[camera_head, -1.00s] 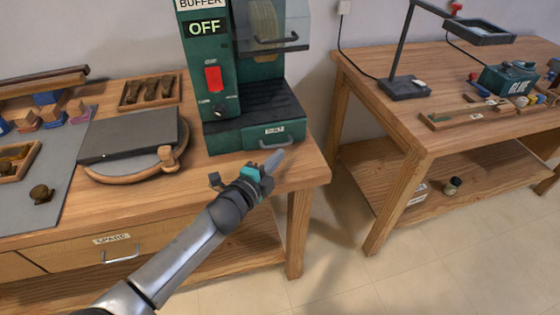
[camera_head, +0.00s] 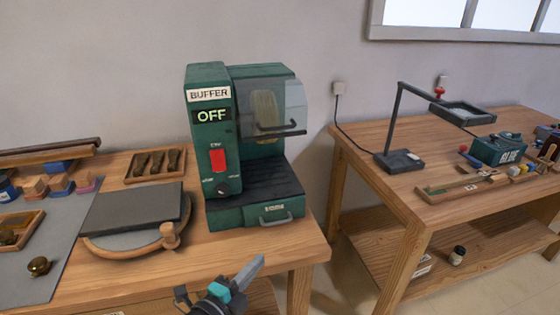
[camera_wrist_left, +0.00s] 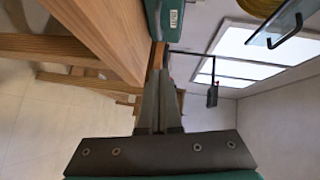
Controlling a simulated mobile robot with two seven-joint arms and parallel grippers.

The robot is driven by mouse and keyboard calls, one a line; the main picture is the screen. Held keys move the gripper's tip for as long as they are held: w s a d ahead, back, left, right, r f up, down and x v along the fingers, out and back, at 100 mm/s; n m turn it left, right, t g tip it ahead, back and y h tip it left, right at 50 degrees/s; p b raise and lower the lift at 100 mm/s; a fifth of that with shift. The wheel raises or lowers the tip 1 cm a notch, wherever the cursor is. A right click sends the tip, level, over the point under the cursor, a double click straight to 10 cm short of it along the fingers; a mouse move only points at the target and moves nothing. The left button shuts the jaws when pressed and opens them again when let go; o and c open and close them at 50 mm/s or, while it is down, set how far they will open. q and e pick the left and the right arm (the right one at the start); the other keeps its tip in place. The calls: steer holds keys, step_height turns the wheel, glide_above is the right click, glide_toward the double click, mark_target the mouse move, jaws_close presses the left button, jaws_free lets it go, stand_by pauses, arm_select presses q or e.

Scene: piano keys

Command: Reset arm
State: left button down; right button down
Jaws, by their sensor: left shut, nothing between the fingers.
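My left gripper (camera_head: 250,274) is low in the head view, in front of the workbench's front edge and below the buffer machine. Its fingers are together and hold nothing. In the left wrist view the shut fingers (camera_wrist_left: 159,95) point along the side of the wooden bench. The green buffer machine (camera_head: 218,150) stands on the bench with its sign reading OFF and a red switch on its front. My right gripper is not in view.
The left workbench (camera_head: 200,258) holds a dark slab (camera_head: 130,209), a tray of dark pieces (camera_head: 155,166) and a grey mat (camera_head: 40,268). A second bench (camera_head: 385,193) with a lamp (camera_head: 400,160) stands right, across a gap.

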arm_select(q)
steer(key=s+a+f+n+g+y, duration=0.35)
steer(key=s+a+n+y, duration=0.45)
steer(key=n, duration=0.6)
steer(key=s+n+g, duration=0.6)
steer(key=s+g, duration=0.2)
steer(key=s, duration=0.8)
step_height(320, 180, down, 23)
steer(key=s, duration=0.2)
steer(key=s+a+f+g, duration=0.2)
steer(key=s+a+f, duration=0.1)
steer(key=s+f, duration=1)
steer(key=shift+s+a+f+m+h, duration=0.2)
steer(key=shift+s+m+h, duration=0.15)
steer(key=shift+s, duration=0.7)
